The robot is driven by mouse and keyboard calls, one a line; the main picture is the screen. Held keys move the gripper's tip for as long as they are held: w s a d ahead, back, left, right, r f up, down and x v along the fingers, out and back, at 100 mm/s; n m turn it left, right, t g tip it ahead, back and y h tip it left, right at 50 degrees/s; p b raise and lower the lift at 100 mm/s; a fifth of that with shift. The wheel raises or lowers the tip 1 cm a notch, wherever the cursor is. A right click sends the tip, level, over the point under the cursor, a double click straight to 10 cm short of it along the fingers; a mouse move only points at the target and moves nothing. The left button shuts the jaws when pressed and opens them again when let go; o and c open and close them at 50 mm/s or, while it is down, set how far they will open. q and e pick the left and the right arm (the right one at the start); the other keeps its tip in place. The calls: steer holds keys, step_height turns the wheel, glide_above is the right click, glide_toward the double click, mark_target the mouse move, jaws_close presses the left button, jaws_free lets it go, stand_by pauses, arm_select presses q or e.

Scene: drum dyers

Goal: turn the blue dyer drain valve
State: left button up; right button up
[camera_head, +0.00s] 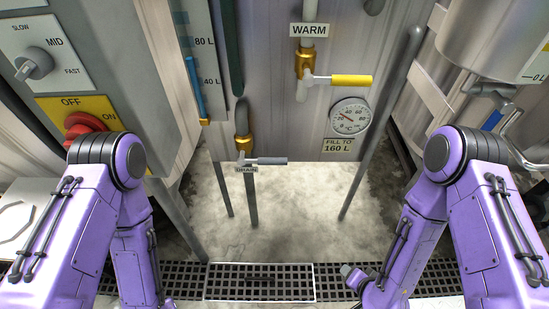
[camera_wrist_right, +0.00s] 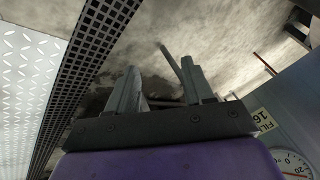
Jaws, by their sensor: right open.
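A drain valve (camera_head: 244,146) with a brass body sits low in the middle of the head view, on a dark vertical pipe. A blue handle-like piece (camera_head: 492,120) shows at the right beside a metal drum. My right gripper (camera_wrist_right: 163,88) is open and empty in the right wrist view, above the floor and apart from any valve. My left gripper is out of view.
A WARM valve (camera_head: 302,64) with a yellow lever (camera_head: 351,81) sits higher up. A dial gauge (camera_head: 350,116) is right of it. A control box (camera_head: 90,50) with a red switch stands left. Slim posts (camera_head: 384,120) reach the floor. A floor grate (camera_head: 258,282) crosses the front.

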steer(key=w+a+f+t+y+b, duration=0.1)
steer(key=w+a+t+y+b, duration=0.2)
steer(key=w+a, duration=0.4)
steer(key=t+y+b, duration=0.5)
steer(key=y+b, duration=0.1)
steer(key=y, duration=0.4)
glide_toward(277, 164)
steer(key=w, duration=0.1)
steer(key=shift+n+y, duration=0.3)
steer(key=x, duration=0.7)
steer(key=b+x, duration=0.1)
steer(key=x, duration=0.2)
steer(key=shift+w+a+f, duration=0.1)
steer(key=shift+a+f, duration=0.2)
steer(key=shift+a, duration=0.1)
jaws_close()
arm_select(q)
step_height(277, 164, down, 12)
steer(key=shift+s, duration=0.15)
arm_select(e)
steer(key=shift+r, duration=0.1)
